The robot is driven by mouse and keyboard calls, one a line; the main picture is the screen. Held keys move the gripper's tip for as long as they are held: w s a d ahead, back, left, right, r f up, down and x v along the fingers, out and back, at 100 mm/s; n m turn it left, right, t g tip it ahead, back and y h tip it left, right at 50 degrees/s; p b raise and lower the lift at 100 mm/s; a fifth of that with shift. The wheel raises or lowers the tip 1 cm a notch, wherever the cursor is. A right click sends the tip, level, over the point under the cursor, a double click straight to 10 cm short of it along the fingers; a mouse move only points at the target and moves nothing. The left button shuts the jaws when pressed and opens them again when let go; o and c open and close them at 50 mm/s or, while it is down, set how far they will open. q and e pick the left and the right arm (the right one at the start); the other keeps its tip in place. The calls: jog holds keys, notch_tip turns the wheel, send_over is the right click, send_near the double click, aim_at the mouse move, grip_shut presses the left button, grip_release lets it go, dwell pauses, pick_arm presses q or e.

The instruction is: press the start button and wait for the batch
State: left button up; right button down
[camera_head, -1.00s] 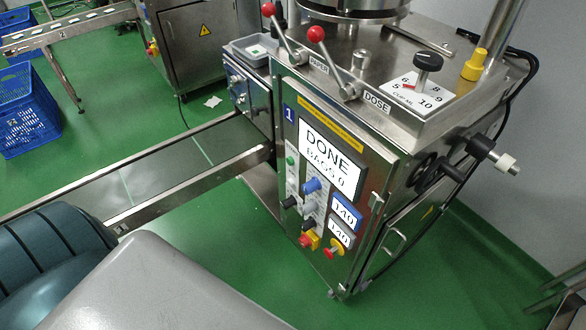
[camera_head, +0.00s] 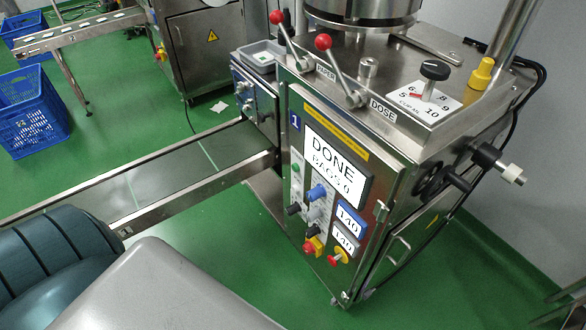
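The teabag packer (camera_head: 300,235) marked 1 stands in the middle of the head view. Its screen (camera_head: 335,165) reads DONE, BAGS 0. A red button on a yellow base (camera_head: 312,246) and a red knob on a yellow plate (camera_head: 336,259) sit at the bottom. The two red-ball levers (camera_head: 323,42) for PAPER and DOSE stand on top. Neither of my grippers shows in the view.
A conveyor (camera_head: 150,180) runs left from the packer, with no bags visible on it. Blue crates (camera_head: 30,110) and a second machine (camera_head: 205,50) stand at the back left. A handwheel (camera_head: 435,180) sticks out on the packer's right side. Green floor is open in front.

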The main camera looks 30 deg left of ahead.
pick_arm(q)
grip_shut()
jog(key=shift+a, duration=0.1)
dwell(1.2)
